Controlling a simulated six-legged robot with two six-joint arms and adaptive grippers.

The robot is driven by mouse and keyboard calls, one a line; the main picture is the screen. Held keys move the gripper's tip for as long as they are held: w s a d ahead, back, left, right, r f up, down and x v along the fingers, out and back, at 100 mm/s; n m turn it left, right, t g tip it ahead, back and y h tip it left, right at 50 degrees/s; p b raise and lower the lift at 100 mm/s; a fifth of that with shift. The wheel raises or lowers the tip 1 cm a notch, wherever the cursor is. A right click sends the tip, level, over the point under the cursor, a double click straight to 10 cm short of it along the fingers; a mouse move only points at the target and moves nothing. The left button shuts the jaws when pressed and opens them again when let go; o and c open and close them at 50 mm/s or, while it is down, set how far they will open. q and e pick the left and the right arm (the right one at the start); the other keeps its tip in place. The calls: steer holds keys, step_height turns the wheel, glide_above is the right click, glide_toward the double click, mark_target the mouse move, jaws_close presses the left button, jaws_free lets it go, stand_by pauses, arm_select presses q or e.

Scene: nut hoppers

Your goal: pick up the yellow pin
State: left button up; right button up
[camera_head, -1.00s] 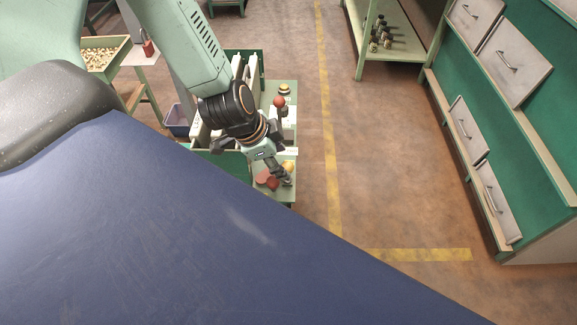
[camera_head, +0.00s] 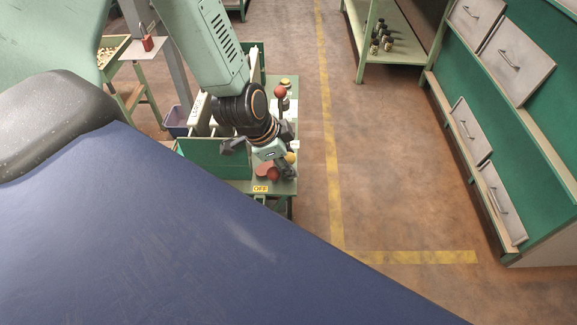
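A small yellow ball-shaped top (camera_head: 290,157), which looks like the yellow pin, shows at the right edge of the green bench (camera_head: 236,186). What lies below it is hidden by my gripper. My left gripper (camera_head: 287,172) points down at the bench right beside it, its dark fingers just in front of the yellow top. I cannot tell whether they touch it or how far they are spread. A red ball (camera_head: 273,174) sits just left of the fingers. My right gripper is not in view.
A taller red knob (camera_head: 280,91) stands behind the gripper, with a yellow-and-dark round piece (camera_head: 286,82) near it. A green bin (camera_head: 215,158) is to the left, and an OFF label (camera_head: 260,188) is on the bench front.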

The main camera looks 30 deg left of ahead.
arm_select(q)
steer(key=shift+w+a+f, duration=0.15)
steer(key=shift+w+f, duration=0.05)
steer(key=shift+w, duration=0.15)
steer(key=c, duration=0.5)
steer(key=shift+s+r, duration=0.15)
steer(key=shift+s, duration=0.1)
jaws_close()
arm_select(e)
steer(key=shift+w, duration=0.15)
